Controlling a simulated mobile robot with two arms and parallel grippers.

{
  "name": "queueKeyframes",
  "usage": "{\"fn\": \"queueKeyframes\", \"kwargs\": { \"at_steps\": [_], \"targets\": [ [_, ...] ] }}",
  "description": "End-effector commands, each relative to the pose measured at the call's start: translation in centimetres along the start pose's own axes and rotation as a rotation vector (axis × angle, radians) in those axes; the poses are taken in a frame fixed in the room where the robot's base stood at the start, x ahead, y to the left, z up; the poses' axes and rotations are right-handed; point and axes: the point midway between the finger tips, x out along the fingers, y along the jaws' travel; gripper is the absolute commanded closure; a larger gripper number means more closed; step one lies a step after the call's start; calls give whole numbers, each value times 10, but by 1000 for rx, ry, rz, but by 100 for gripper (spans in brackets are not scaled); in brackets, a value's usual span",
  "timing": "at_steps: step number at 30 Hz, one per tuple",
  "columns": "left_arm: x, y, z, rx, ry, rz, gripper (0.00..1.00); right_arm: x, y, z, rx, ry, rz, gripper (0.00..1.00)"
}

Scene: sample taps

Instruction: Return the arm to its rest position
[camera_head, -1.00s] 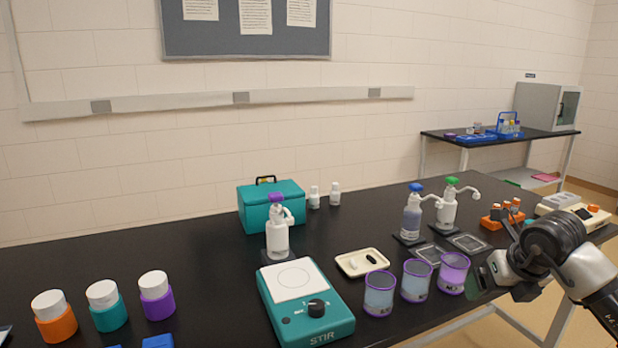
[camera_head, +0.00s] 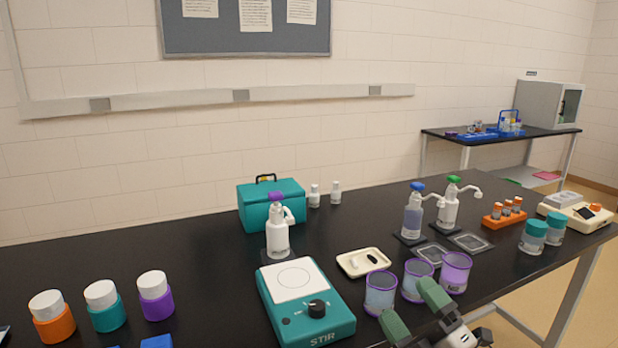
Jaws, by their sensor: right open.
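My right gripper (camera_head: 412,314) is at the bottom edge of the head view, right of centre. Its two green-padded fingers are spread apart with nothing between them. It sits in front of the purple-rimmed beakers, and its fingers overlap the lower parts of the middle beaker (camera_head: 416,276) and left beaker (camera_head: 380,291) in the picture. I cannot tell whether it touches them. The right beaker (camera_head: 455,272) stands clear beside them. Most of my right arm is out of frame. My left gripper is not in view.
The black bench (camera_head: 190,255) holds a teal stirrer (camera_head: 330,322), a cream tray (camera_head: 350,268), pump bottles with purple (camera_head: 277,238), blue (camera_head: 412,218) and green (camera_head: 450,210) tops, and teal-lidded jars (camera_head: 533,240) at right. Several coloured-base jars (camera_head: 106,312) stand at front left.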

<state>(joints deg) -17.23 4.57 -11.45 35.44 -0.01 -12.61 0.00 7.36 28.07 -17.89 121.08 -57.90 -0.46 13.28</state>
Motion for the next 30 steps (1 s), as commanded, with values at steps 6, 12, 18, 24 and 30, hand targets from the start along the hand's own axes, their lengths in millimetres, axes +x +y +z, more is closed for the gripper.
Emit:
{"fn": "queueKeyframes", "kwargs": {
  "at_steps": [6, 12, 18, 24, 30],
  "targets": [
    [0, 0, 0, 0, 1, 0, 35, -93, -47, 50, 474, -691, -29, 6],
    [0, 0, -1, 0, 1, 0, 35, -200, -108, 39, 783, -1209, -269, 6],
    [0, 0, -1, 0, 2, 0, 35, -267, -137, 1, 950, -1483, -500, 6],
    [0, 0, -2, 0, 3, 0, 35, -316, -148, -41, 1067, -1660, -718, 6],
    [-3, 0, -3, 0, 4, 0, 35, -335, -179, -44, 1094, -1719, -806, 6]
  ]
}}
